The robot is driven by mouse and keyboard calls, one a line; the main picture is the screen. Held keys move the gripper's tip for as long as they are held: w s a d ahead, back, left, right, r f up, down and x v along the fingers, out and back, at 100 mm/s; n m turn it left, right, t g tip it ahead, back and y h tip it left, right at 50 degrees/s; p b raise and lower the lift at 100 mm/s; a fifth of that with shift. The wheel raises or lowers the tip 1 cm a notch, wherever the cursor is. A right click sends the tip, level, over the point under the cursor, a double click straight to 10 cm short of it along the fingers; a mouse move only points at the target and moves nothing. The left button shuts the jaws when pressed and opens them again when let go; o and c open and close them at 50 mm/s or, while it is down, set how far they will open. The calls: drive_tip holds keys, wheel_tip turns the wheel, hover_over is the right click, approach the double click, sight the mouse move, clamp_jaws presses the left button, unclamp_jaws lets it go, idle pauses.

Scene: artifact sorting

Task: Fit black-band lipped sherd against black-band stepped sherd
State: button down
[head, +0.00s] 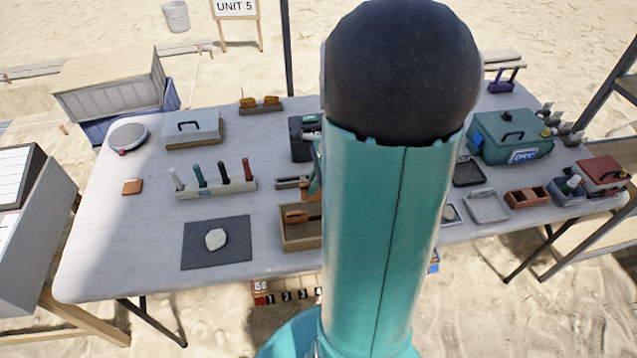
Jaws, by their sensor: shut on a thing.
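My own teal arm with its dark round joint fills the middle of the head view and hides the table behind it. My gripper cannot be made out; only a thin teal sliver shows at the arm's left edge. A pale, cream-coloured piece (215,239) lies on a dark grey mat (192,260) at the front left of the table. No black band, lip or step can be made out on it, so I cannot tell which sherd it is. No other piece can be identified as a black-band sherd.
A wooden tray (301,238) holding a brown item stands right of the mat, partly behind my arm. A rack (215,190) of coloured tools stands behind the mat. A teal box (510,137) and small trays (487,207) fill the right side. The table's front left (120,250) is clear.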

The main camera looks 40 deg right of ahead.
sight(314, 200)
drive_tip(key=shift+s, duration=0.2)
drive_tip(key=shift+w+f, duration=0.2)
drive_tip(key=shift+f, duration=0.15)
drive_tip(key=shift+s+f, duration=0.1)
drive_tip(key=shift+f, duration=2.4)
drive_tip(key=shift+f, duration=2.25)
drive_tip(key=c, duration=1.5)
unclamp_jaws()
drive_tip(key=shift+o, duration=0.2)
drive_tip(key=v, duration=1.4)
